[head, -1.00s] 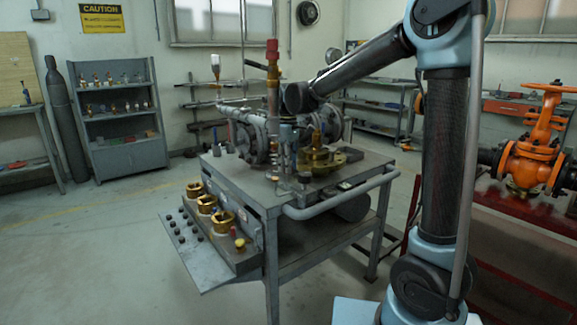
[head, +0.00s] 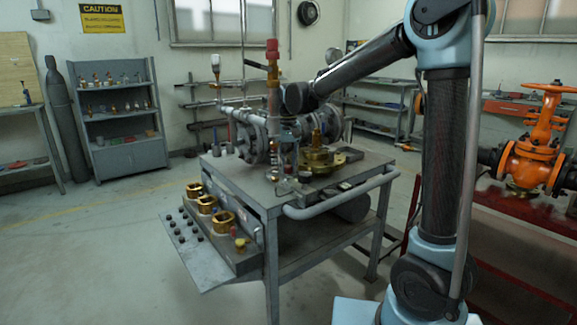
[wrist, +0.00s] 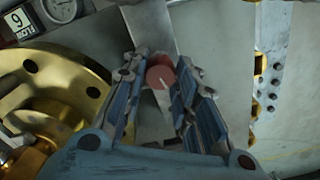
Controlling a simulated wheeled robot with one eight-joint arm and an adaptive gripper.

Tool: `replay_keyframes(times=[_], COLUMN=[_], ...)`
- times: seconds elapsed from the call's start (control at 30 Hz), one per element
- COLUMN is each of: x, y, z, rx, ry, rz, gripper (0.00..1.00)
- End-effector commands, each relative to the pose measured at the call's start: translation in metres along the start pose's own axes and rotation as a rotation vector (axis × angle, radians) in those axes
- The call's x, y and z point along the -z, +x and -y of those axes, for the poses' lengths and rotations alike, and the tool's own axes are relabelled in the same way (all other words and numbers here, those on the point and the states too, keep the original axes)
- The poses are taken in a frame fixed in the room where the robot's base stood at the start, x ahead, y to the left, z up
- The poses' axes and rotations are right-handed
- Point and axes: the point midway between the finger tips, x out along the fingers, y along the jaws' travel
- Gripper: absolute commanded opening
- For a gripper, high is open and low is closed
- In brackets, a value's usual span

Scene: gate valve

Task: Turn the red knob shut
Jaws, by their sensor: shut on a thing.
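In the wrist view, the red knob (wrist: 160,77) is a small round red disc with a pale line on its face. It sits between the two blue-grey fingers of my gripper (wrist: 163,66), which are shut on it from both sides. In the head view, my arm reaches down over the workbench (head: 222,172). There, the gripper and the knob cannot be told clearly among the pipes and fittings.
A gold flange (wrist: 38,98) lies left of my gripper in the wrist view, with a gauge (wrist: 62,8) beyond it. In the head view, a vertical pipe with a red top (head: 272,48) rises beside my arm. An orange valve (head: 530,160) stands at right.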

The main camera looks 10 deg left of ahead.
Motion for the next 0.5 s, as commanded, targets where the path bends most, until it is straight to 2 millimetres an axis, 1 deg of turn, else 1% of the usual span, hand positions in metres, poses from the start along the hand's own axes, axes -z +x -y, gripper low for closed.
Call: replay_keyframes(times=[0.03, 0.2, 0.5], x=[0.0032, 0.0033, 0.0034], y=[-0.001, -0.001, -0.001], z=[-0.0006, -0.0006, -0.0006], rx=[-0.001, 0.0, 0.0], ry=[0.035, 0.146, 0.255], rz=[-0.006, -0.006, -0.006], gripper=[0.03, 0.03, 0.03])
